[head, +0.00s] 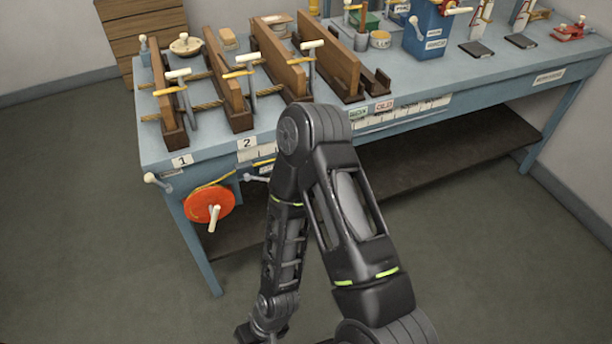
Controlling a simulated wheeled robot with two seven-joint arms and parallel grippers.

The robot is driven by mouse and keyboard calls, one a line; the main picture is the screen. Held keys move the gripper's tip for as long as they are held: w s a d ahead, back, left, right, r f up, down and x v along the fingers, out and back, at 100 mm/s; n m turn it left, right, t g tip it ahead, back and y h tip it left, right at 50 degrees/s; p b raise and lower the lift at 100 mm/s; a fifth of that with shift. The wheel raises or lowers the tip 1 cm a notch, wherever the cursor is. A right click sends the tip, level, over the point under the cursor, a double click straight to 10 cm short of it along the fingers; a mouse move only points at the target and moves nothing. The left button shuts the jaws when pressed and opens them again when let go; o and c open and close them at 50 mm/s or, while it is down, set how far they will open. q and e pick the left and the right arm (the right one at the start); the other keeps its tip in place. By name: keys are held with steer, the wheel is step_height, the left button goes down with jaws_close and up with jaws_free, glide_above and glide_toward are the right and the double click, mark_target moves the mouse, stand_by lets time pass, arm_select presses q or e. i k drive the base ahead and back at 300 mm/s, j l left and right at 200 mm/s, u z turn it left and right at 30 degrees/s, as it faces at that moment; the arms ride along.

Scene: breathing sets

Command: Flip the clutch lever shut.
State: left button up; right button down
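I cannot tell for certain which part is the clutch lever. A small lever with a pale knob (152,178) sticks out at the bench's front left corner, below the label 1. Another small metal lever (255,178) sits under the bench edge below the label 2, close to my arm. An orange-red wheel (209,204) with a pale crank handle hangs on the front between them. One arm of mine, coming in from the lower right, bends at the top and runs back down past the bench front. Its gripper is below the picture edge. My other gripper is not in view.
The blue bench (150,146) carries upright wooden boards (222,82) in slotted bases, with T-handled posts and ropes between them. A blue box (428,32) with a crank stands farther right. A dark lower shelf (440,150) runs underneath. The floor at left is clear.

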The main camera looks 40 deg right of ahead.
mark_target(247, 177)
steer(key=k+l, duration=0.15)
steer(key=l, duration=0.25)
steer(key=k+l, duration=0.1)
steer(key=l, duration=0.25)
steer(key=k+l, duration=0.15)
steer(key=l, duration=0.25)
steer(key=k+l, duration=0.15)
steer(key=l, duration=0.2)
steer(key=k+l, duration=0.15)
steer(key=l, duration=0.25)
